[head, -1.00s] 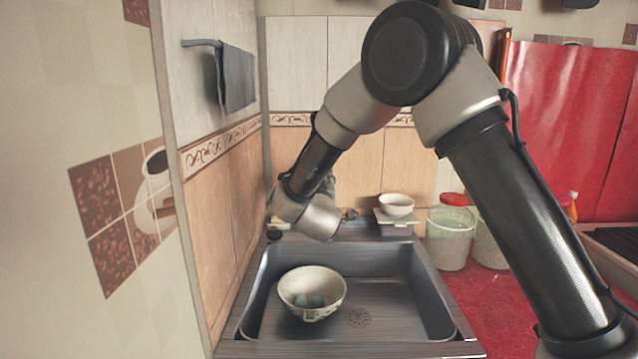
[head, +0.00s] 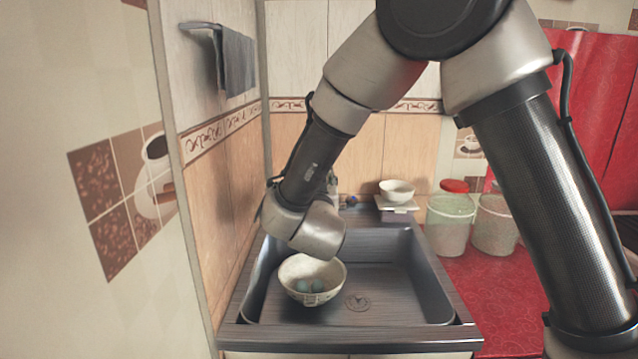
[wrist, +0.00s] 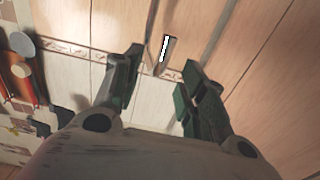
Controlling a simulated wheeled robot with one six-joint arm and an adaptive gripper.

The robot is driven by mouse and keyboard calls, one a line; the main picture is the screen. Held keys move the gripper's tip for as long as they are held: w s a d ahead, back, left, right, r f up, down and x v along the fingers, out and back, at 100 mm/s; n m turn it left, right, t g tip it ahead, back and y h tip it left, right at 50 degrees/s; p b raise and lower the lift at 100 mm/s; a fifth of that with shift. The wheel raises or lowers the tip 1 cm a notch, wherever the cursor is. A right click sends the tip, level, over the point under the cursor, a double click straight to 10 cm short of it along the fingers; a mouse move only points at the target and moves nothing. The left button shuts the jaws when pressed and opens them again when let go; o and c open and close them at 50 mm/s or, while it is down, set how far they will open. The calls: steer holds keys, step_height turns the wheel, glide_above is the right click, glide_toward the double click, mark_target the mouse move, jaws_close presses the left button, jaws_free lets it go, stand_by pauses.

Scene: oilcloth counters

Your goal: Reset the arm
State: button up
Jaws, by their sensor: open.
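My gripper (wrist: 160,85) shows in the wrist view with its two fingers apart and nothing between them. It faces a tiled wall (wrist: 75,95) there. In the head view the gripper's fingers are hidden behind my arm, whose wrist hangs over the back left of the sink (head: 400,285).
A small white bowl (head: 397,190) stands on a pale block behind the sink. Two lidded buckets (head: 450,222) stand on the red counter (head: 500,300) to the right. A dark towel (head: 236,62) hangs on the left wall.

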steer(key=s+a+f+n+g+y, duration=0.2)
steer(key=a+f+g+y, duration=0.15)
steer(key=f, duration=0.25)
steer(key=s+a+f+n+g+y, duration=0.1)
steer(key=s+a+f+g+y, duration=0.1)
steer(key=s+a+f+g, duration=0.3)
steer(key=s+d+f+n+g, duration=0.1)
steer(key=s+d+n+g, duration=0.1)
steer(key=s+d+g, duration=0.25)
steer(key=s+d+r+m+h, duration=0.1)
steer(key=s+d+r, duration=0.4)
steer(key=d, duration=0.8)
steer(key=s+d+r+m+h, duration=0.2)
steer(key=s+d+r, duration=0.3)
steer(key=s+d, duration=0.4)
steer(key=s+d+r+m+h, duration=0.1)
steer(key=s+d+r, duration=0.4)
steer(key=d, duration=1.2)
steer(key=shift+s+r+m+g+h, duration=0.2)
steer(key=shift+s+m+g+h, duration=0.25)
steer(key=shift+s, duration=0.7)
